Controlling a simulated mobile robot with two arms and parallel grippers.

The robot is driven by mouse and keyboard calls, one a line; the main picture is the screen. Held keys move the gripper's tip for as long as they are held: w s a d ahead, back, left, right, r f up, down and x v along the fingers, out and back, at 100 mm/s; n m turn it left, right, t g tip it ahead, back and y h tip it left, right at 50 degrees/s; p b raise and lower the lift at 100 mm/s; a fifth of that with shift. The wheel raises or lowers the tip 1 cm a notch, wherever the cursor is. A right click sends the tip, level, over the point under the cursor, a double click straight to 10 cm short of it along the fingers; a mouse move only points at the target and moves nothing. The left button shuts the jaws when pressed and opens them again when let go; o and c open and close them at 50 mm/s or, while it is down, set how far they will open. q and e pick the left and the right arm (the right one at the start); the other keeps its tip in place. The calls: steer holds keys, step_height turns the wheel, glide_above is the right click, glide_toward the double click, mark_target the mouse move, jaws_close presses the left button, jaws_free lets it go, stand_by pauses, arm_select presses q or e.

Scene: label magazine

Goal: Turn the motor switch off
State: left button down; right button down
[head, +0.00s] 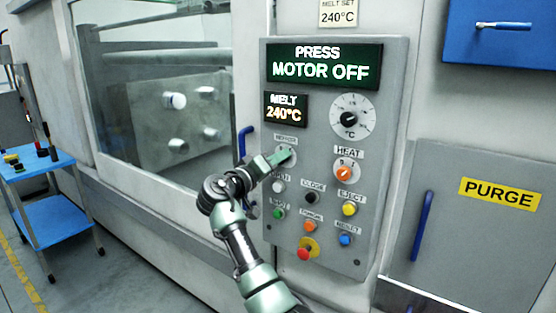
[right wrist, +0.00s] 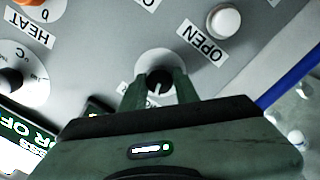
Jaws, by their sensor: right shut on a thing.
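The panel's motor switch (head: 291,153) is a small dark knob on a pale round dial, at the left of the control panel under the melt display. Its label is too blurred to read. My right gripper (head: 283,157) reaches it from the left and is shut on the knob. In the right wrist view the gripper (right wrist: 158,92) has one finger on each side of the dark knob (right wrist: 159,80), at the centre of the dial. The panel display (head: 321,68) reads "PRESS MOTOR OFF". My left gripper is not in view.
The melt display (head: 285,110) reads 240°C. The orange heat knob (head: 345,173) is right of the switch. The open button (head: 278,186) and other coloured buttons sit below. A blue handle (head: 244,141) is close to my right gripper. A blue cart (head: 50,218) stands at left.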

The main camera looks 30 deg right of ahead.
steer(key=shift+n+p, duration=0.5)
steer(key=shift+n, duration=1.1)
steer(key=c, duration=1.1)
jaws_free()
steer(key=shift+o, duration=0.2)
steer(key=shift+a, duration=0.1)
steer(key=b+v, duration=0.3)
steer(key=v, duration=0.4)
steer(key=shift+a, duration=0.3)
